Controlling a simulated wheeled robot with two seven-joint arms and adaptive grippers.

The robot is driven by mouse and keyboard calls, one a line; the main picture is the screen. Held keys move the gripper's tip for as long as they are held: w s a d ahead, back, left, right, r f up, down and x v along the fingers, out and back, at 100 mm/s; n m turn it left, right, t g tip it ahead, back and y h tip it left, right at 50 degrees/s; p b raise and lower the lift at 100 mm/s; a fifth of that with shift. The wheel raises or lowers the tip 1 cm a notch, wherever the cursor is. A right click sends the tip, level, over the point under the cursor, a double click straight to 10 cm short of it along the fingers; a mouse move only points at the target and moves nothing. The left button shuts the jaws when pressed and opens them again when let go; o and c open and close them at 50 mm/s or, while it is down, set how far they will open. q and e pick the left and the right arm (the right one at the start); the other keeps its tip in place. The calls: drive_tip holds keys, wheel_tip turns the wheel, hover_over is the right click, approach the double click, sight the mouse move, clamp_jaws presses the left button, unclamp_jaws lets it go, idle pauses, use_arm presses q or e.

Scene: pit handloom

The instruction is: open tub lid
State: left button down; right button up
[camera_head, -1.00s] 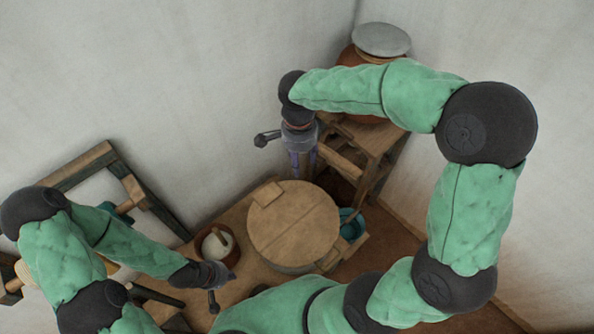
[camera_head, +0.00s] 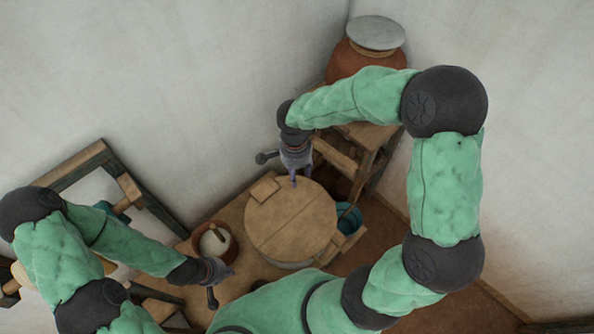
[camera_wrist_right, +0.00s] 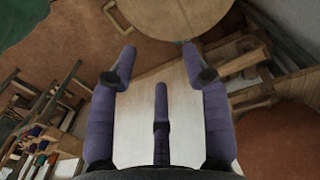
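The tub lid (camera_head: 290,232) is a round, flat wooden disc covering the tub at the centre of the head view. The lid also shows at the top of the right wrist view (camera_wrist_right: 170,12). My right gripper (camera_head: 294,180) is over the lid's far edge; I cannot tell whether it touches. In the right wrist view its fingers (camera_wrist_right: 158,50) are spread and empty. My left gripper (camera_head: 214,290) is low at the left, apart from the lid; its opening is unclear.
A brown bowl (camera_head: 229,250) with pale contents stands left of the tub. A teal vessel (camera_head: 348,217) is at its right. A clay pot (camera_head: 352,58) with a grey cover stands on a wooden stand (camera_head: 372,140) behind. A wooden frame (camera_head: 85,165) is at the left.

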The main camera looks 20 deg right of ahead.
clamp_jaws()
drive_tip(key=shift+o, duration=1.7)
unclamp_jaws()
wheel_tip(320, 180, up, 12)
drive_tip(key=shift+w, duration=0.3)
drive_tip(key=shift+a, duration=0.1)
